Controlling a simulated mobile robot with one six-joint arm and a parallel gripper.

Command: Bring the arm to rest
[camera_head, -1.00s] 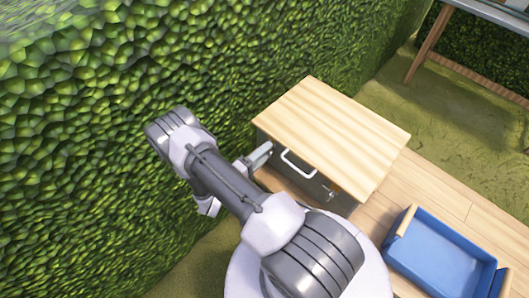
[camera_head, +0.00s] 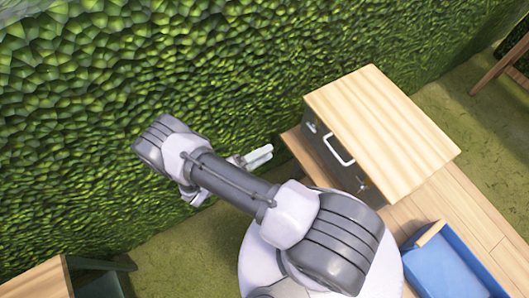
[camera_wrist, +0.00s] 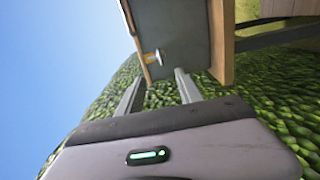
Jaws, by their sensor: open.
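My arm reaches up and left across the head view in front of the hedge, with its elbow bent at the far left. My gripper (camera_head: 258,157) points right toward the cabinet (camera_head: 325,150), apart from it, and looks empty. In the wrist view my gripper (camera_wrist: 158,88) shows two grey fingers spread apart with nothing between them. The cabinet (camera_wrist: 180,35) shows there beyond the fingertips, seen sideways. Part of the gripper is hidden behind my arm in the head view.
The cabinet has a pale wooden top (camera_head: 385,130) and a white handle (camera_head: 338,150). A blue crate (camera_head: 445,268) stands at the lower right. A wooden table corner (camera_head: 38,280) shows at lower left. The leafy hedge (camera_head: 230,60) rises close behind my arm.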

